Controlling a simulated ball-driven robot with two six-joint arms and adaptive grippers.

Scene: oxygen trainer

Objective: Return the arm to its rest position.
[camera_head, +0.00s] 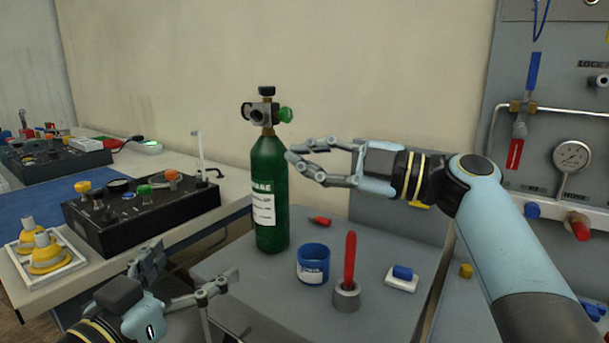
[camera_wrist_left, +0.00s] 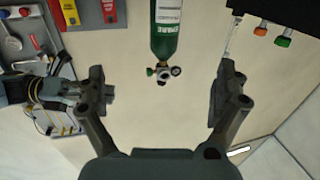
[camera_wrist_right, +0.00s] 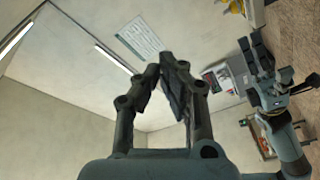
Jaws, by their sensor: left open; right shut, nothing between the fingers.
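My left gripper (camera_head: 185,283) is at the lower left in the head view, in front of the grey table, with its jaws apart and nothing between them. In the left wrist view its two fingers (camera_wrist_left: 162,95) are wide apart. My right gripper (camera_head: 291,164) is raised, its fingertips just right of the green cylinder (camera_head: 268,190) in the head view; whether they touch it I cannot tell. Its fingers (camera_wrist_right: 168,75) come together in the right wrist view and hold nothing. The green cylinder stands upright on the grey table and shows upside down in the left wrist view (camera_wrist_left: 165,38).
On the grey table (camera_head: 270,290) are a blue cup (camera_head: 313,265), a red tool in a grey holder (camera_head: 347,292) and a white-and-blue block (camera_head: 402,278). A black control box (camera_head: 145,213) stands at left. A gauge panel (camera_head: 572,155) is at right.

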